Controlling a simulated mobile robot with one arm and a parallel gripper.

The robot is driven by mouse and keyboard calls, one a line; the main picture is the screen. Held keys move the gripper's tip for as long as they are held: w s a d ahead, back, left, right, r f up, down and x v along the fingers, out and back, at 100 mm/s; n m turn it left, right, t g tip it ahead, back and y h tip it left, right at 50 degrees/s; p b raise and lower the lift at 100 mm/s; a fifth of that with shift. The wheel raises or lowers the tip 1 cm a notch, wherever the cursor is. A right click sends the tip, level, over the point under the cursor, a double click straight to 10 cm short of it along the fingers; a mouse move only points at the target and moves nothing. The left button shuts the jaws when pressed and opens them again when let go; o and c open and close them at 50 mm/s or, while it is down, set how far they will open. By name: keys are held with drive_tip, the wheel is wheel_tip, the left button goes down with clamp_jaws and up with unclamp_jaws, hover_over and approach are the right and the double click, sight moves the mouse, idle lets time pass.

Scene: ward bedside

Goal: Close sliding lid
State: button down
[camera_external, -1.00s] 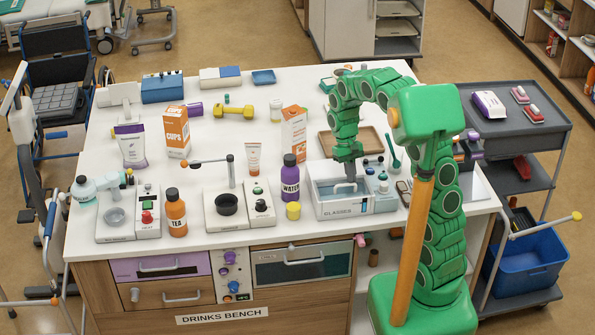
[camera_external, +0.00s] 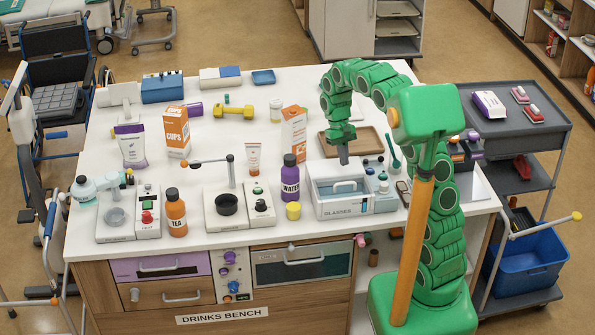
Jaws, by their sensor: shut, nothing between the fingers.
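The white box marked GLASSES (camera_external: 342,208) stands near the bench's front edge, right of the middle. A pale blue panel with a handle (camera_external: 345,186), which looks like its sliding lid, shows in the box's top. How far the lid covers the opening is too small to tell.
A purple WATER bottle (camera_external: 290,175) and a yellow cup (camera_external: 293,211) stand just left of the box. A panel with small knobs (camera_external: 383,195) adjoins its right side. A brown tray (camera_external: 352,142) lies behind, with an orange carton (camera_external: 293,134) at back left.

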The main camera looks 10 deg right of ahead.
wheel_tip(320, 180, up, 6)
hover_over(343, 178)
drive_tip(key=w, duration=0.2)
drive_tip(key=shift+w+f+m+g+y, duration=0.6)
drive_tip(key=shift+w+f+m, duration=0.35)
drive_tip(key=shift+w+m, duration=0.5)
drive_tip(key=x, duration=1)
drive_tip(key=shift+s, duration=0.25)
drive_tip(key=shift+s+r, duration=0.2)
drive_tip(key=shift+s, duration=0.6)
drive_tip(key=shift+s+r, duration=0.25)
drive_tip(key=shift+s, duration=0.75)
drive_tip(key=shift+s, duration=0.1)
drive_tip(key=shift+s, duration=1.3)
drive_tip(key=shift+d, duration=0.1)
